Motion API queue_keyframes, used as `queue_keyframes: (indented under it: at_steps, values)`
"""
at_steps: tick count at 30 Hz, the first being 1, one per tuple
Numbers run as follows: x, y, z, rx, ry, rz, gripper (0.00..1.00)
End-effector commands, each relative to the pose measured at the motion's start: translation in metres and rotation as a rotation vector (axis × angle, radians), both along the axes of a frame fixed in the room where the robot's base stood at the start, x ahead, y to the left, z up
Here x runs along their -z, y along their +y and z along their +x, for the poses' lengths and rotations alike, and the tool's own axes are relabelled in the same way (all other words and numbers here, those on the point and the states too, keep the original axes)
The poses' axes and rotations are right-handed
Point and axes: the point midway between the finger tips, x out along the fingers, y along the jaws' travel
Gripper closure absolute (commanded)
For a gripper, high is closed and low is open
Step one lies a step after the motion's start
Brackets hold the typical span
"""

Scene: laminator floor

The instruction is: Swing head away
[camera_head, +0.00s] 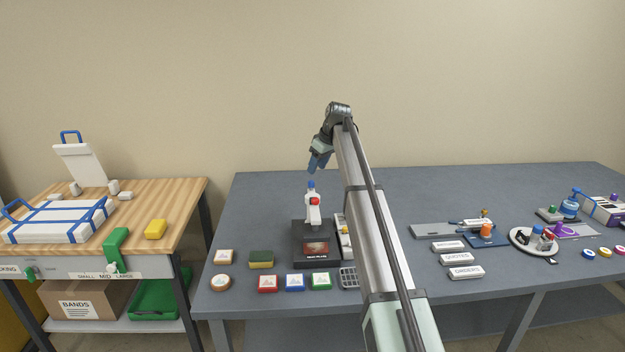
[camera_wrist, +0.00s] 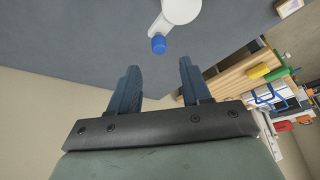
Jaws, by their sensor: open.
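A dark device (camera_head: 317,255) with a display panel stands on the grey table. Its white upright head (camera_head: 312,212) has a red part on its side and a blue knob (camera_head: 311,184) on top. My gripper (camera_head: 314,169) is just above the blue knob, pointing down, with blue fingers. In the wrist view, my gripper (camera_wrist: 159,64) is open and empty. The blue knob (camera_wrist: 158,45) and the white head (camera_wrist: 181,10) lie beyond the fingertips, between their lines. I see no contact.
White labelled blocks (camera_head: 456,258) lie farther right. The table's back left is clear.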

Motion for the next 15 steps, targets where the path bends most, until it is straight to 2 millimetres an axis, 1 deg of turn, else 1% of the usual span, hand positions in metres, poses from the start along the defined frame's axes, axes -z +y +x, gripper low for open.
queue_keyframes:
  at_steps: [1,6,12,15]
  values:
    - [0.01,0.003,0.002,0.0,0.003,0.0,0.52]
    - [0.035,0.009,0.01,0.001,0.002,0.0,0.52]
    - [0.054,0.015,0.016,0.001,0.0,0.0,0.52]
    - [0.059,0.017,0.017,0.001,0.0,0.0,0.52]
